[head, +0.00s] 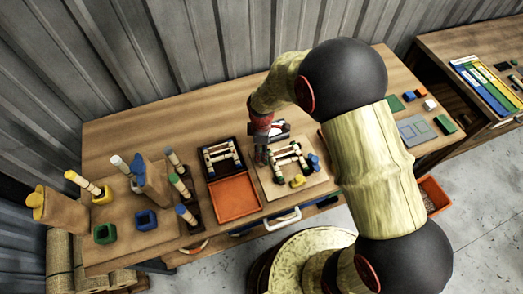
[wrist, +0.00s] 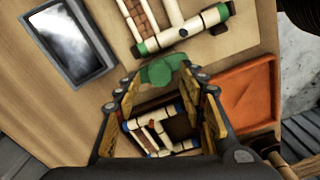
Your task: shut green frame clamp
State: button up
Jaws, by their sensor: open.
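The green frame clamp (wrist: 162,71) shows in the wrist view as a rounded green piece just past my fingertips. It sits by the green-banded end of the rattan frame (wrist: 182,30), on the light board. In the head view the rattan frame (head: 289,158) lies on the board (head: 268,187), and the clamp cannot be made out behind my gripper. My gripper (wrist: 164,88) is open, its two fingers spread apart on either side of the clamp's near side. Whether they touch it is unclear. In the head view my gripper (head: 262,156) is at the board's left edge.
A yellow clamp (head: 298,181) and a blue clamp (head: 314,162) sit by the frame. Left of the board are a dark tray of rattan pieces (head: 207,172) and an orange tray (head: 234,197). Upright rattan pieces and coloured holders stand farther left. A dark, glassy-topped box (wrist: 70,47) lies nearby.

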jog(key=shift+f, duration=0.35)
jog(key=shift+c, duration=0.4)
grip_shut()
